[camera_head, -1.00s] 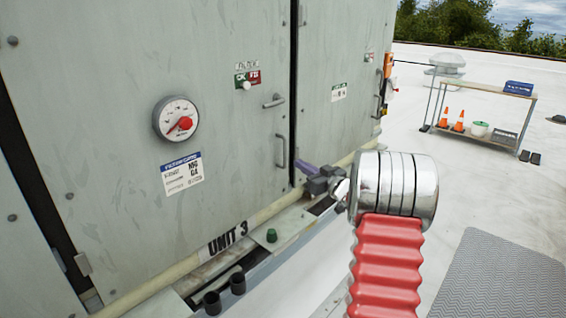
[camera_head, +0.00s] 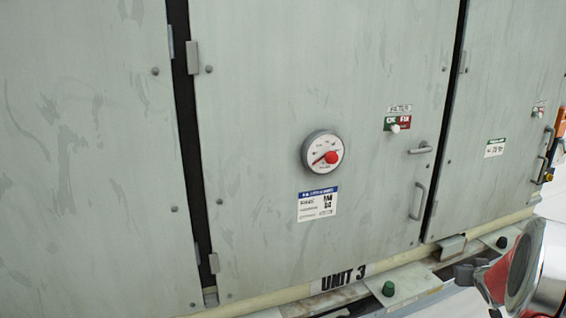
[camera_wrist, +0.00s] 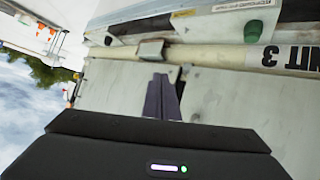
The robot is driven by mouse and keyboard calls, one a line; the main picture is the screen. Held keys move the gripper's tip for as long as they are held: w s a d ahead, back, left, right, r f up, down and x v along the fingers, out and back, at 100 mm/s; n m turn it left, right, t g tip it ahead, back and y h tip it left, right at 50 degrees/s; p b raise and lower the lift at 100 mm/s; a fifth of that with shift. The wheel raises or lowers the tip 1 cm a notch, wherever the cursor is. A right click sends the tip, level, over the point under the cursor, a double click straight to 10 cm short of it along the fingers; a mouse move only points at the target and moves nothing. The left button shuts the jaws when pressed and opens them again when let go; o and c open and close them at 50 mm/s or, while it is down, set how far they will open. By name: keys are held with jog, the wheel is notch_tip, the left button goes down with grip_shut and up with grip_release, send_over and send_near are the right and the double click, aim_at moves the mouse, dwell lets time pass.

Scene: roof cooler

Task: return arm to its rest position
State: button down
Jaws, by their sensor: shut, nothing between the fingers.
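My gripper (camera_wrist: 162,98) shows in the wrist view as two dark purple fingers lying together, with nothing between them. It is in front of the cooler's pale lower panels, and no contact can be made out. In the head view my silver and red arm is at the lower right edge, largely cut off by the frame. The grey-green cooler cabinet (camera_head: 270,90) fills most of that view.
The door carries a round gauge (camera_head: 323,152), a filter indicator (camera_head: 397,123) and a handle (camera_head: 418,201). A green knob (camera_head: 389,289) sits on the base ledge, near the UNIT 3 label (camera_head: 343,277). An orange item (camera_head: 560,124) is at the far right.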

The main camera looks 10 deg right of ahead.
jog(key=s+a+r+n+g+y, duration=0.1)
jog(key=s+a+r+y, duration=0.1)
jog(key=s+a, duration=0.7)
jog(key=s+a+r+n+g+y, duration=0.1)
jog(key=s+a+r, duration=0.4)
jog(key=a, duration=1.7)
jog(key=s+a+r+n+g+y, duration=0.1)
jog(key=s+a+r, duration=0.3)
jog(key=s+a, duration=1)
jog(key=shift+s+a+r+n+g+y, duration=0.2)
jog(key=shift+s+a+n+g+y, duration=0.1)
jog(key=shift+a+g+y, duration=0.7)
jog(key=c, duration=2.5)
grip_release()
jog(key=shift+a, duration=0.1)
jog(key=shift+c, duration=0.2)
